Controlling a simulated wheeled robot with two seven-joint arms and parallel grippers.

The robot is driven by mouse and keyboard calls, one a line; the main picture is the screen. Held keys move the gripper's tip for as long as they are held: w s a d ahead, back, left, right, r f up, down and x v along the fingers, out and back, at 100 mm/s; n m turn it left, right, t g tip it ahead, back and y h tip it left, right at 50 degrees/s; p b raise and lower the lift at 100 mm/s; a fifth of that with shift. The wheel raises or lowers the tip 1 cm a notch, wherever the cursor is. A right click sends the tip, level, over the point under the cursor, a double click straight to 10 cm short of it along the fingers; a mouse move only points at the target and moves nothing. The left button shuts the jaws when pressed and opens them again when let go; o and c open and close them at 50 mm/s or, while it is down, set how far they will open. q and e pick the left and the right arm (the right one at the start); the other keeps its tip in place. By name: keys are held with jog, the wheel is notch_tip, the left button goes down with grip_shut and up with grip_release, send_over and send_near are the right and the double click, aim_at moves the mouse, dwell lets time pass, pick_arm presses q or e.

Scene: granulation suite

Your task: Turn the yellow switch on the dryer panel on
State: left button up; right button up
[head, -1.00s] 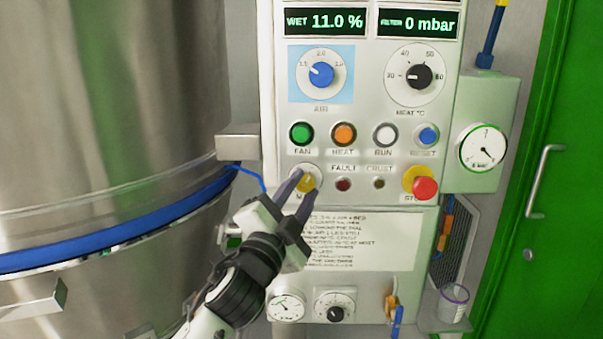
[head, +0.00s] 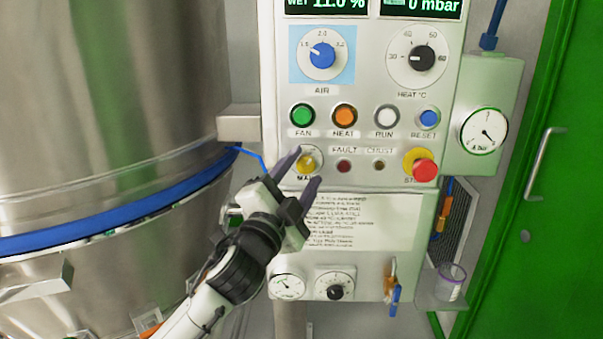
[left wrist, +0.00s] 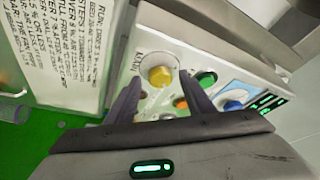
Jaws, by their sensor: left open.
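The yellow switch (head: 306,164) sits at the lower left of the dryer panel (head: 376,95), on a round pale plate with a label that is partly covered. My left gripper (head: 302,168) is open, its two dark fingers pointing up at the panel around the switch's lower left. In the left wrist view the yellow switch (left wrist: 159,76) shows beyond and between the two fingertips (left wrist: 160,82). I cannot tell whether the fingers touch it. The right gripper is not in view.
Close by are the green FAN button (head: 302,116), orange HEAT button (head: 344,116) and red stop button (head: 424,170). An instruction sheet (head: 350,225) is below the panel. A large steel vessel (head: 110,100) stands at the left, a green door (head: 560,170) at the right.

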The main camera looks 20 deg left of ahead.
pick_arm(q)
jog(key=shift+s, duration=0.1)
jog(key=b+v, duration=0.1)
jog(key=v, duration=0.9)
jog(key=s+d+f+n+g+h, duration=0.1)
jog(key=s+f+n+g, duration=0.15)
jog(key=f, duration=1.05)
jog(key=s+d+f+n+g, duration=0.1)
jog(key=s+f+n+g, duration=0.2)
jog(key=f, duration=1)
jog(key=s+d+f+n+g, duration=0.2)
jog(key=s+f+n+g, duration=0.3)
jog(key=s+f, duration=1.3)
jog(key=shift+f+g+h, duration=0.3)
jog(key=shift+f+g, duration=0.35)
jog(key=shift+f, duration=0.25)
jog(key=shift+a, duration=0.1)
jog(key=shift+c, duration=0.2)
